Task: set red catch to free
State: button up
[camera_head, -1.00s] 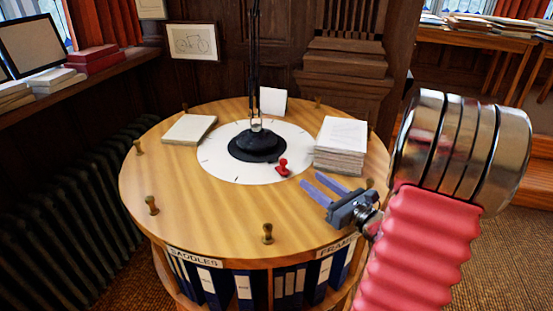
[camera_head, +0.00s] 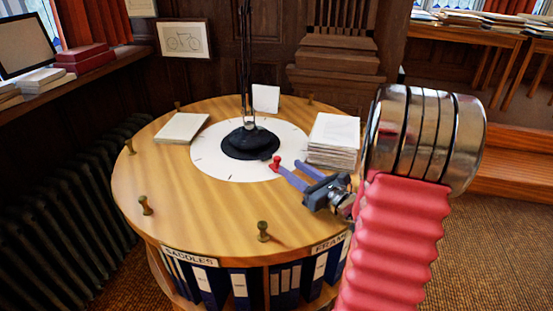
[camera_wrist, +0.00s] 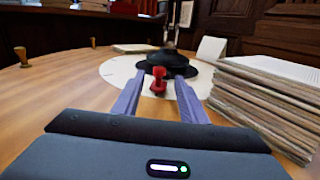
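The red catch (camera_head: 275,164) is a small red knob at the near edge of the white dial disc (camera_head: 215,167) on the round wooden table. In the wrist view the red catch (camera_wrist: 158,80) stands straight ahead, between and just beyond the two fingertips. My gripper (camera_head: 294,170) has purple-blue fingers spread apart with nothing between them; it reaches in from the right, low over the table. In the wrist view the open fingers (camera_wrist: 157,85) point at the catch. Whether a finger touches it I cannot tell. The catch's markings are too small to read.
A black lamp base (camera_head: 250,143) stands mid-disc with a tall thin arm. A paper stack (camera_head: 332,140) sits close on the right of my gripper. A pad (camera_head: 182,128) lies at left. Brass pegs (camera_head: 263,231) stand around the table rim. The table's front left is clear.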

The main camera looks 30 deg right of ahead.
aim_at(280, 160)
jog(key=w, duration=0.8)
jog(key=shift+w+a, duration=0.1)
jog(key=shift+a, duration=0.3)
jog(key=shift+c, duration=0.6)
grip_shut()
